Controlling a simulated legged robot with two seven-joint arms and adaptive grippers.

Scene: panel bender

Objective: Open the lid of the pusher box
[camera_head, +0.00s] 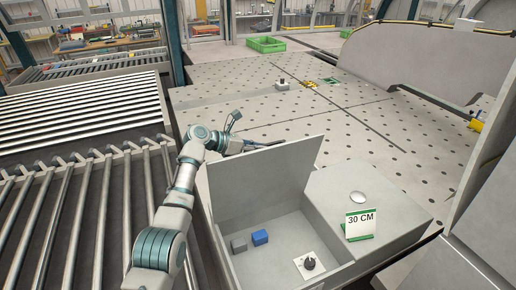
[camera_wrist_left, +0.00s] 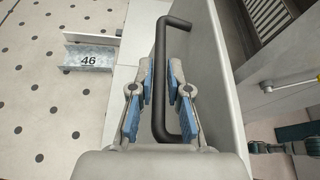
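The pusher box (camera_head: 281,238) is a light grey box at the lower middle of the head view. Its lid (camera_head: 262,182) stands raised at the left and back, with the inside showing. My left gripper (camera_head: 241,146) is behind the lid's upper edge. In the left wrist view, its blue-padded fingers (camera_wrist_left: 160,85) stand on either side of the lid's black bar handle (camera_wrist_left: 158,55). Narrow gaps show between pads and handle, so the gripper looks partly open around it. The lid panel (camera_wrist_left: 212,75) runs along the right of the handle. My right gripper is not in view.
Inside the box are a grey block (camera_head: 238,246), a blue block (camera_head: 260,237) and a white plate with a black knob (camera_head: 309,264). A "30 CM" sign (camera_head: 360,224) stands on its closed right part. Roller conveyors (camera_head: 77,110) lie left; a perforated table (camera_head: 330,105) extends behind.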

